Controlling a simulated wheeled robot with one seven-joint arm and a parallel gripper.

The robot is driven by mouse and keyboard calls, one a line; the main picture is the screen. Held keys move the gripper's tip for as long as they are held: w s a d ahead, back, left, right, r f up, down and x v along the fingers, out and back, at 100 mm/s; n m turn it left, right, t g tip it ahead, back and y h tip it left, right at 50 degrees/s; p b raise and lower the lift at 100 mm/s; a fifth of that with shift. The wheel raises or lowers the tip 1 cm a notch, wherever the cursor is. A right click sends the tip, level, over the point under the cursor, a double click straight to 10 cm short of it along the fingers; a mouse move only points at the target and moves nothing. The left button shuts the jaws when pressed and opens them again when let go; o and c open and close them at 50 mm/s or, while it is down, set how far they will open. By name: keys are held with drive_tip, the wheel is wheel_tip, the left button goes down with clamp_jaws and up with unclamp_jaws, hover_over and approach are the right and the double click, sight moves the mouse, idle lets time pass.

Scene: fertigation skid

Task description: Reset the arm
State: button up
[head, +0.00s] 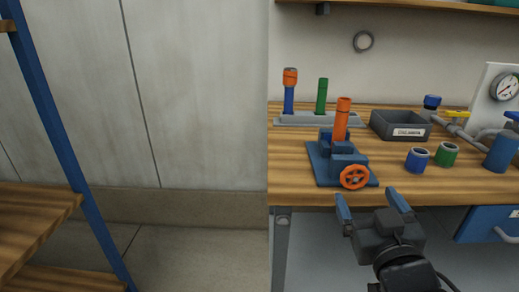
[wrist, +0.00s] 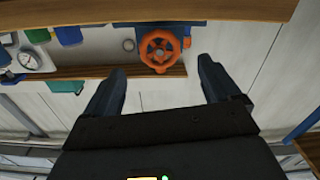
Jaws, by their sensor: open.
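My gripper (head: 372,204) is in front of the wooden workbench's front edge, a little below the top. Its two blue fingers are spread apart with nothing between them. The fingers also show open in the wrist view (wrist: 160,85). Beyond them on the bench is a blue vise (head: 343,160) with an orange handwheel (head: 354,177). An orange cylinder (head: 342,118) stands upright at the vise; whether its jaws grip it I cannot tell. In the wrist view, which looks upside down, the handwheel (wrist: 160,50) appears between and beyond the fingertips.
The workbench (head: 295,160) also holds a grey rack (head: 300,121) with two upright cylinders, a labelled grey bin (head: 388,121), a blue cup (head: 417,160), a green cup (head: 446,154) and a gauge panel (head: 499,90) with pipes. A blue-posted shelf (head: 60,130) stands left. Open floor lies between.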

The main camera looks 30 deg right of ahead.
drive_tip(key=s+a+f+n+y+p, duration=0.3)
drive_tip(key=s+a+y+p, duration=0.25)
drive_tip(key=s+a, duration=0.6)
drive_tip(key=s+a+r+n+y+p, duration=0.1)
drive_tip(key=s+a+y, duration=0.1)
drive_tip(key=s, duration=0.4)
drive_tip(key=s+a+r+n+y+p, duration=0.1)
drive_tip(key=s+a+y, duration=0.1)
drive_tip(key=s, duration=0.4)
drive_tip(key=shift+s+a+r+p, duration=0.2)
drive_tip(key=shift+a+r+p, duration=0.1)
drive_tip(key=shift+a+p, duration=0.15)
